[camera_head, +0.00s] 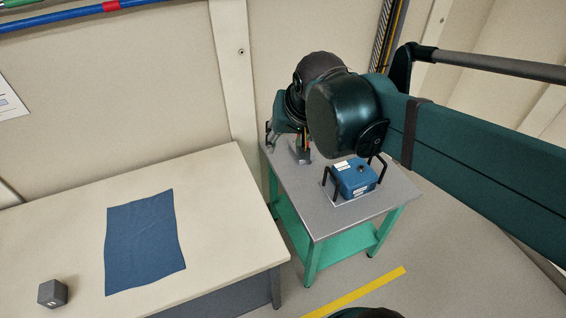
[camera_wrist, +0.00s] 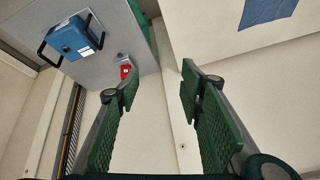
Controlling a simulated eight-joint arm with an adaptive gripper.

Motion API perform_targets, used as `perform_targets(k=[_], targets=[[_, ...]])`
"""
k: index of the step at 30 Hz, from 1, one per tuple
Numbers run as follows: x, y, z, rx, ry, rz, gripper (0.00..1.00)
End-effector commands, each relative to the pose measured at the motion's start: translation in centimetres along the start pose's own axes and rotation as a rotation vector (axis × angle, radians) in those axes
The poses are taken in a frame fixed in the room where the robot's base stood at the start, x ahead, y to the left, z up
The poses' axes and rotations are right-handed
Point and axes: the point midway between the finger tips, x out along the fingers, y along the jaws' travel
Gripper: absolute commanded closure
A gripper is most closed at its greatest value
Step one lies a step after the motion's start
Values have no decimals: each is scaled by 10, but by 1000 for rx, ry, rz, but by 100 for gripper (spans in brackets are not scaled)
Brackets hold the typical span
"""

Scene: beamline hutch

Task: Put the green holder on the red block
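A red block (camera_wrist: 126,71) with a pale mark lies on the grey top of a small table in the wrist view, partly behind my left finger. In the head view a small reddish thing (camera_head: 304,153) shows on that table below my arm, mostly hidden. My gripper (camera_wrist: 160,80) is open, its two green-padded fingers wide apart with nothing between them. The red block is near the left fingertip in the picture; I cannot tell the distance between them. I cannot make out the green holder in either view.
The small table (camera_head: 318,222) has green legs and carries a blue box (camera_head: 354,178) with black handles. The wall stands close behind.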

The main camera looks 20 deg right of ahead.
Motion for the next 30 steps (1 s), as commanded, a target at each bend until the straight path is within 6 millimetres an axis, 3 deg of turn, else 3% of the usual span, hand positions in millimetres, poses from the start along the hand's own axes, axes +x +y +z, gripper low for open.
perform_targets(k=[9, 15, 30], targets=[[-9, 1, 56, -209, 58, -31, 62], [-10, 3, 79, -306, 87, -42, 62], [-9, 4, 88, -348, 100, -46, 62]])
